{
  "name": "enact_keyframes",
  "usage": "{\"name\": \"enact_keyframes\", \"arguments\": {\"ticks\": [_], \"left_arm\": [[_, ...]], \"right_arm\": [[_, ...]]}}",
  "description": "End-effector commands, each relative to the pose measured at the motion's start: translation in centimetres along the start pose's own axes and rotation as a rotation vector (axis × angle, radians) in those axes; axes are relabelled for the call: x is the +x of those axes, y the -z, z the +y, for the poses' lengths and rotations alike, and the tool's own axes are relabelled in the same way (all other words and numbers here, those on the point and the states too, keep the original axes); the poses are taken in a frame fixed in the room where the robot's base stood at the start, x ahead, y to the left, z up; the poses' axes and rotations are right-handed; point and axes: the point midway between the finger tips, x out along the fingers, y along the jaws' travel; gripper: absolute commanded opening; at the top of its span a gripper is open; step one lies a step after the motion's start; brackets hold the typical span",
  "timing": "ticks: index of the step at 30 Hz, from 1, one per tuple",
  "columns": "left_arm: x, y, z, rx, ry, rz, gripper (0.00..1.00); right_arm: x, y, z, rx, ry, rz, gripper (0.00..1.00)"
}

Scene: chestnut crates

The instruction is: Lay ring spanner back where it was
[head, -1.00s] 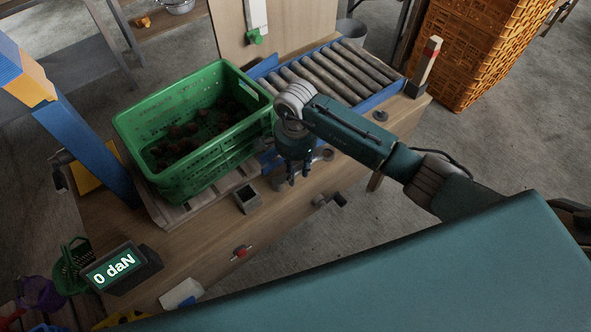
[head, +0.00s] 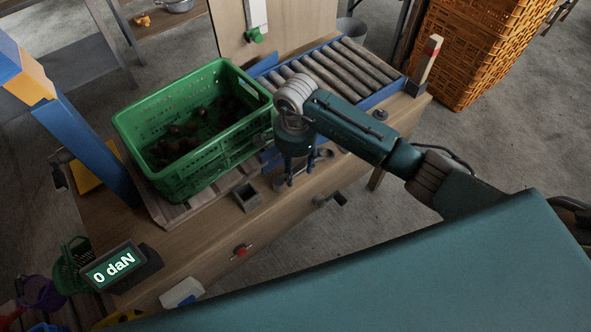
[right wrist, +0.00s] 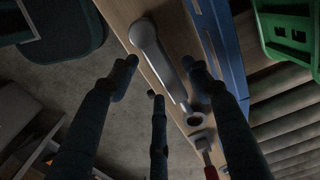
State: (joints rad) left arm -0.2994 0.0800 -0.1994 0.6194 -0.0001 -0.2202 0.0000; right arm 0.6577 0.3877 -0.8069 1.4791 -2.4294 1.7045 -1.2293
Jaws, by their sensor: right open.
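The ring spanner (head: 326,154) lies on the wooden bench near its front edge, partly hidden behind my right gripper (head: 297,179) in the head view. In the right wrist view the grey spanner (right wrist: 163,62) lies along the bench edge, its broad end up and left and a ring end lower right. My right gripper (right wrist: 164,68) is open, its dark fingers spread on both sides of the spanner's shaft. I cannot tell whether a finger touches it. My left gripper is not in view.
A green crate (head: 225,158) with brown chestnuts stands left of the gripper. A roller conveyor (head: 338,68) lies behind. A small square grey holder (head: 247,197) and a display (head: 113,267) reading 0 daN are on the bench. Orange crates (head: 478,45) stand at back right.

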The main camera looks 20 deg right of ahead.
Motion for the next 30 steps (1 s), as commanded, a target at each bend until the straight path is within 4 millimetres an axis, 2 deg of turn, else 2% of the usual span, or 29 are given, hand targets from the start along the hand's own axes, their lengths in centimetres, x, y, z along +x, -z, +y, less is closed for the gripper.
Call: {"name": "enact_keyframes", "arguments": {"ticks": [9,15,20,30], "left_arm": [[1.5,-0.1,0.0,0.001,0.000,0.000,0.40],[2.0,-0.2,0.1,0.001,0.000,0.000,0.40],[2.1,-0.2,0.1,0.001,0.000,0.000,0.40],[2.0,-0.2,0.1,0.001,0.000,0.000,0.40]], "right_arm": [[-6.7,0.1,-0.1,0.000,0.005,0.004,0.49],[-9.6,0.1,0.0,0.000,0.002,0.003,0.49],[-10.4,0.0,0.0,0.001,0.000,0.001,0.49],[-10.5,0.0,0.0,0.001,-0.001,0.001,0.49]]}}
